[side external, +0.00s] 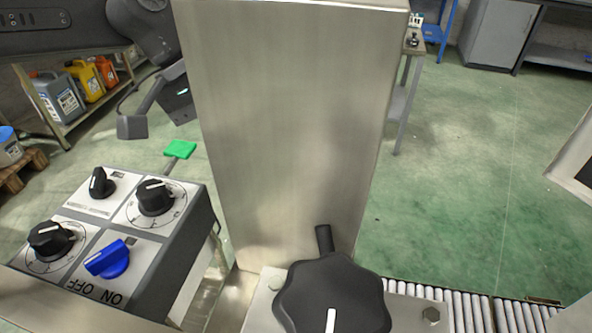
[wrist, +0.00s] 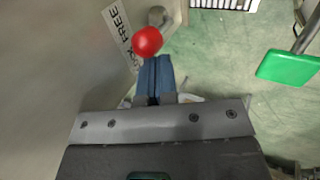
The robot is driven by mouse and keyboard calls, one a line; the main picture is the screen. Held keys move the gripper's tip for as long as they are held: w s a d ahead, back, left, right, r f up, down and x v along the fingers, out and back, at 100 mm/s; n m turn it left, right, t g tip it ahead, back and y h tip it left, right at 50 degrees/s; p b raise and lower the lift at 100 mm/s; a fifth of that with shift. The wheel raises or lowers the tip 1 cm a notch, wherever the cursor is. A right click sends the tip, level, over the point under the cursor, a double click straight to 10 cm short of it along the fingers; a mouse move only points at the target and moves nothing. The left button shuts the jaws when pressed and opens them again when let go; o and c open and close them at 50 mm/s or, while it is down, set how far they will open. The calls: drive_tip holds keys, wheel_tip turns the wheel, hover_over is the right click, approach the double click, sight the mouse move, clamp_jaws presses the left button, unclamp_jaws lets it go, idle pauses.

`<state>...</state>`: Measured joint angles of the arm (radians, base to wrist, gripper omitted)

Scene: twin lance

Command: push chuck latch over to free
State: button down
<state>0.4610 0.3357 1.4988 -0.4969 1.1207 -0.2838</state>
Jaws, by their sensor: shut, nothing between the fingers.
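The latch's red ball knob (wrist: 147,40) shows in the wrist view, with its grey metal pivot (wrist: 157,16) just above it. A white label (wrist: 118,33) beside it reads FREE, with the rest of its text partly hidden. My gripper (wrist: 154,70) is shut and empty, its blue fingers together. The fingertips appear right by the near side of the knob; I cannot tell whether they touch. In the side external view the tall metal column hides the latch and my fingertips; part of my arm shows at the upper left.
A control box (side external: 130,225) with black knobs and a blue switch (side external: 107,259) stands at the left. A green paddle (side external: 180,149) is behind it and also shows in the wrist view (wrist: 288,67). The metal column (side external: 290,130), a large black knob (side external: 332,296) and a roller conveyor (side external: 480,312) fill the front.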

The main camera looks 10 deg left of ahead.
drive_tip(key=shift+s, duration=0.6)
drive_tip(key=v, duration=0.8)
drive_tip(key=shift+w, duration=0.3)
idle(0.8)
idle(0.3)
